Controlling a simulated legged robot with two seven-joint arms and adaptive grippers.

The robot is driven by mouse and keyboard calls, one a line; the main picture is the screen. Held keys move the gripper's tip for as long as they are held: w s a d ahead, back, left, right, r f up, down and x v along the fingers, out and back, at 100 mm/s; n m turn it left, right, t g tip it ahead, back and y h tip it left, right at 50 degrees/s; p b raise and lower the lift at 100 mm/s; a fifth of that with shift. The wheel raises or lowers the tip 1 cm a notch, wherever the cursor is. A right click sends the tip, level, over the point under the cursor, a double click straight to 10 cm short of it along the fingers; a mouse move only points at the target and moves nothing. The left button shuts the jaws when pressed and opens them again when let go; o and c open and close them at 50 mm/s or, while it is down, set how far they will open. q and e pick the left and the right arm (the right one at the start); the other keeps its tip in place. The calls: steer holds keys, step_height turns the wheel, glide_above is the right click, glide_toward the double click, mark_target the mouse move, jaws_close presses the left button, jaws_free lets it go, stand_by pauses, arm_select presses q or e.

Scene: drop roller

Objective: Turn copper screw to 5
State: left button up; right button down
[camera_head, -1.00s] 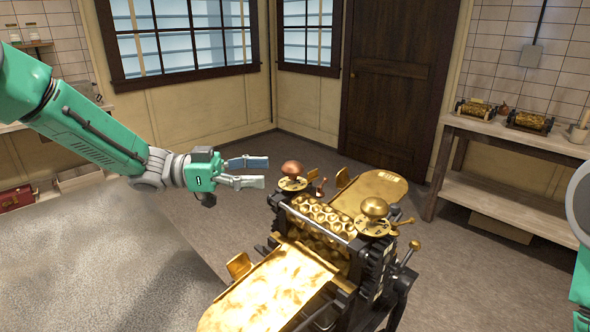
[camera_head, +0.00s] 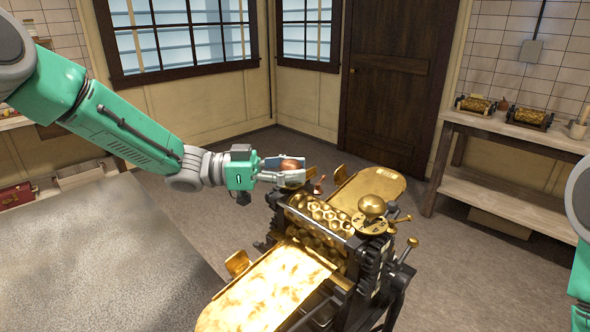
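The copper screw (camera_head: 291,164) is a rounded copper knob on the far left corner of the brass drop roller (camera_head: 322,222). My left gripper (camera_head: 292,170) is at the knob, with one finger on the far side and one on the near side. The fingers look apart, with the knob between them; I cannot tell whether they touch it. The dial under the knob is mostly hidden by the near finger, so its numbers cannot be read. A brass knob (camera_head: 372,206) with its own dial stands on the roller's right side. My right gripper is out of view; only part of that arm shows at the right edge.
A brass tray (camera_head: 268,287) slopes from the roller's front, and another brass plate (camera_head: 372,187) extends behind. Brass handles (camera_head: 410,243) stick out on the right. A grey table (camera_head: 95,250) lies at left. A wooden bench (camera_head: 510,145) holds small rollers.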

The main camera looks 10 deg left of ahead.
arm_select(q)
steer(key=shift+a, duration=0.25)
steer(key=shift+n+t, duration=0.3)
steer(key=shift+t, duration=0.1)
steer(key=shift+n+t+y, duration=0.3)
steer(key=shift+n+t, duration=0.2)
steer(key=shift+t, duration=0.3)
steer(key=shift+f+n+t+y, duration=0.15)
steer(key=shift+n+t+y, duration=0.25)
steer(key=shift+n+t, duration=0.35)
steer(key=shift+f+n+t+y+b, duration=0.15)
steer(key=shift+n+t+y+b, duration=0.8)
steer(key=shift+n+t+y, duration=0.65)
steer(key=shift+t, duration=0.55)
